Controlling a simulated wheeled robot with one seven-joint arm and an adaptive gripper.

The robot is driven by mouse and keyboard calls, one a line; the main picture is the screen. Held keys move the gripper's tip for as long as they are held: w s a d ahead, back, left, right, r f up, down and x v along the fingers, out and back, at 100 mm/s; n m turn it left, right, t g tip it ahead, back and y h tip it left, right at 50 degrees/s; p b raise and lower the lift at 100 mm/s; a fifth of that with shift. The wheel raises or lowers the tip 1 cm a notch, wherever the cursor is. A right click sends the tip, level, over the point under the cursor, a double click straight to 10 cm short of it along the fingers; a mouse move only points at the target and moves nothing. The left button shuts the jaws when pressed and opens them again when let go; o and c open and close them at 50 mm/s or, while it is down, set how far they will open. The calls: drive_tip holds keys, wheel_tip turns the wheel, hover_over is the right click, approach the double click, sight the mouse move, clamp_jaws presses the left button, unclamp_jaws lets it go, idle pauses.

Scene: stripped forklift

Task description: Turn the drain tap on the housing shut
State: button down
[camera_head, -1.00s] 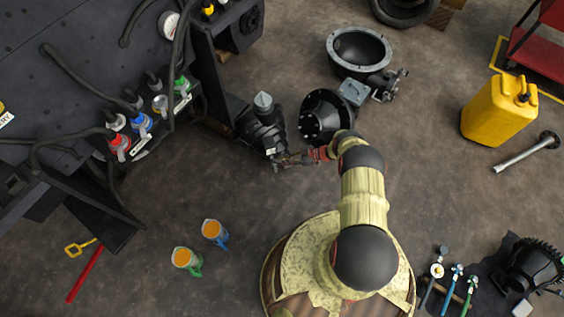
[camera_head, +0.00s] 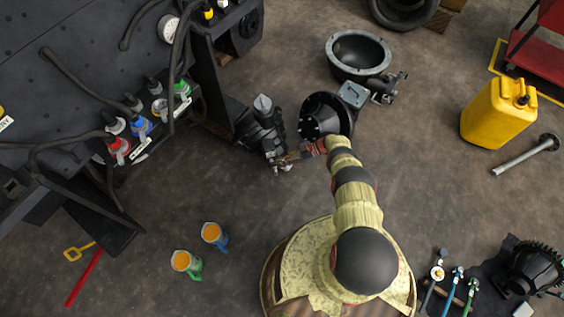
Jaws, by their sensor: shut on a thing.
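The black housing (camera_head: 264,132) stands on the floor at the centre, with a grey cone-shaped top. The small drain tap (camera_head: 282,166) is low on its near side and shows only as a few light specks, so how far it is turned cannot be told. My gripper (camera_head: 285,160) is at the tap, at the housing's near right side, with my arm reaching in from the lower right. It is shut on the tap. The fingers are small in this view and partly hide the tap.
A black flanged bell (camera_head: 314,117) stands close to the right of the housing, near my wrist. A grey-rimmed bowl (camera_head: 358,52) lies behind it. The forklift frame (camera_head: 215,75) rises at the left. Two orange-filled jugs (camera_head: 213,234) stand at the lower left. The floor between is clear.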

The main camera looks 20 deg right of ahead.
drive_tip(key=shift+a+r, duration=0.1)
drive_tip(key=shift+a, duration=0.05)
drive_tip(key=c, duration=1.8)
unclamp_jaws()
drive_tip(key=shift+c, duration=0.2)
drive_tip(key=shift+o, duration=0.2)
drive_tip(key=v, duration=1.2)
